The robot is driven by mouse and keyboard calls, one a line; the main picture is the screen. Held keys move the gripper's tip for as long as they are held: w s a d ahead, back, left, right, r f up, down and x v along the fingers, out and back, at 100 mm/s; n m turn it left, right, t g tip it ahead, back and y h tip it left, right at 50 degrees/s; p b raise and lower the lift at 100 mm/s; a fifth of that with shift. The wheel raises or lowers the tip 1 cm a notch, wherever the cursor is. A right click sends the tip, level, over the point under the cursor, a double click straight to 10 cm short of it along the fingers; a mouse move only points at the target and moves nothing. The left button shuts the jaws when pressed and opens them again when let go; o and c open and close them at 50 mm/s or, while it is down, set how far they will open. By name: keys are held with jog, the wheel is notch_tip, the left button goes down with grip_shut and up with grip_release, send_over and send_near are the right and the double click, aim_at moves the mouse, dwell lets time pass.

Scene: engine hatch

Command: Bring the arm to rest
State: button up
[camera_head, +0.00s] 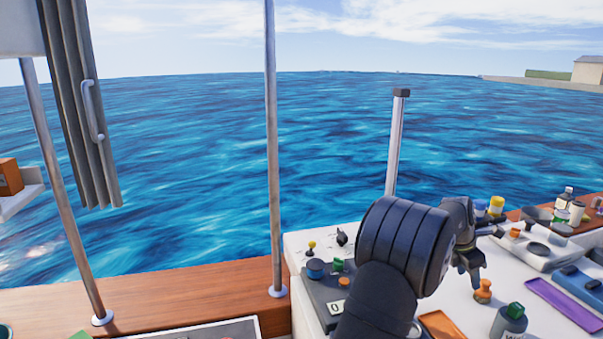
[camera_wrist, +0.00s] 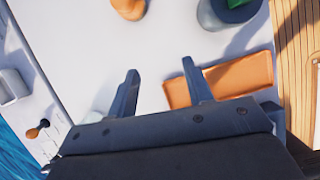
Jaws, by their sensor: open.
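My gripper (camera_wrist: 157,88) is open in the wrist view, with its two dark fingers apart and nothing between them. Below it is the white top (camera_wrist: 150,50) of the engine hatch. In the head view my dark arm reaches up from the lower middle and bends right, and my gripper (camera_head: 473,274) hangs over the white hatch top (camera_head: 465,306). The arm hides part of the hatch top and some things behind it.
A light post (camera_head: 395,145) stands behind the arm. A pole (camera_head: 272,150) stands left.

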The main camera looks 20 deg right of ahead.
jog(key=w+f, duration=0.2)
jog(key=w, duration=0.2)
jog(key=w+a+f, duration=0.1)
jog(key=w+f, duration=0.2)
jog(key=w, duration=0.1)
jog(key=w+a+f, duration=0.1)
jog(key=w+f, duration=0.1)
jog(key=w, duration=0.2)
jog(key=shift+w+a+f, duration=0.2)
jog(key=shift+a+f, duration=0.05)
jog(key=s+d+r, duration=0.2)
jog(key=s+r, duration=0.2)
jog(key=s, duration=0.5)
jog(key=s+d+r, duration=0.2)
jog(key=s+r, duration=0.3)
jog(key=s, duration=0.4)
jog(key=shift+d+r, duration=0.15)
jog(key=shift+r, duration=0.15)
